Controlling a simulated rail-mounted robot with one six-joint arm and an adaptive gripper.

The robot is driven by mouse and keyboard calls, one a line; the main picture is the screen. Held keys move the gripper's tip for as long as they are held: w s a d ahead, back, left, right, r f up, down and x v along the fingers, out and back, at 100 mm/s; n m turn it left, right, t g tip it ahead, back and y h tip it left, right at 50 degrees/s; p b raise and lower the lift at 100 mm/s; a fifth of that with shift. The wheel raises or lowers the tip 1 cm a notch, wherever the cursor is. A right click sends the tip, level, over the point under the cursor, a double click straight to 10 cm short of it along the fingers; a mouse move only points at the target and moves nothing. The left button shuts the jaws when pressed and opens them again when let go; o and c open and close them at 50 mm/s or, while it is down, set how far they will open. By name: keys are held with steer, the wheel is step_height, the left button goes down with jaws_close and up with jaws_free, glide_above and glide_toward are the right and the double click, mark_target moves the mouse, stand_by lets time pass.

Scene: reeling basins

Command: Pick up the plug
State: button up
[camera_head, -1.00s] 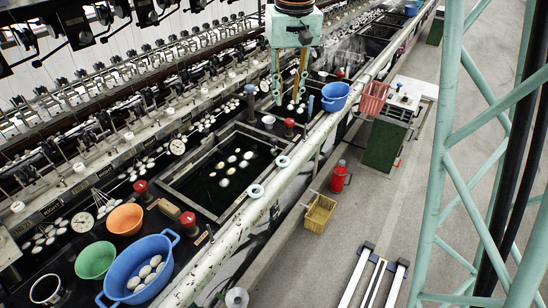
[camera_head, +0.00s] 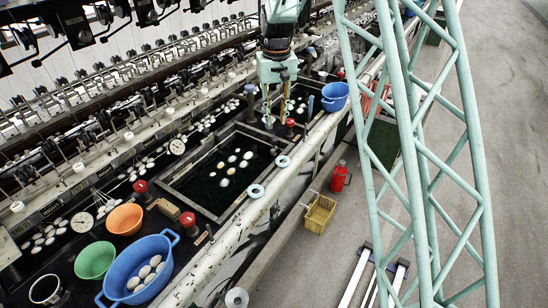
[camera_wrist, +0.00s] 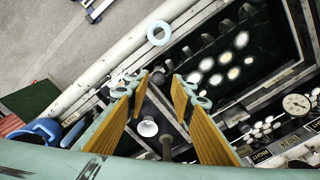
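No thing in view can be named as the plug for certain. My gripper (camera_head: 276,118) is open, pointing down over the dark ledge between two basins. In the wrist view its two tan-padded fingers (camera_wrist: 160,85) stand wide apart with nothing held. A small white-topped round piece (camera_wrist: 147,128) shows in the gap between the fingers, with dark round knobs near it. Whether one of these is the plug, I cannot tell. A red-topped knob (camera_head: 290,122) stands just right of the fingers in the head view.
A basin (camera_head: 165,182) with white cocoons lies nearer the camera. A blue bowl (camera_head: 335,98) is right of my gripper. A blue basket (camera_head: 168,240), green bowl (camera_head: 95,260) and orange bowl (camera_head: 125,218) stand front left.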

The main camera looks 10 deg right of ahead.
glide_above(274, 153)
steer(key=f, duration=0.4)
steer(key=w+f, duration=0.1)
steer(key=f, duration=0.2)
steer(key=shift+s+f, duration=0.1)
steer(key=shift+f, duration=0.05)
steer(key=shift+f+b, duration=0.55)
steer(key=shift+f, duration=3.65)
steer(key=shift+f, duration=0.1)
steer(key=shift+s+d+f+b, duration=0.1)
steer(key=shift+f+b, duration=0.15)
steer(key=shift+f, duration=1)
steer(key=shift+s+f+b, duration=0.1)
steer(key=shift+f+b, duration=0.15)
steer(key=shift+f, duration=0.95)
jaws_close()
steer(key=shift+w, duration=0.1)
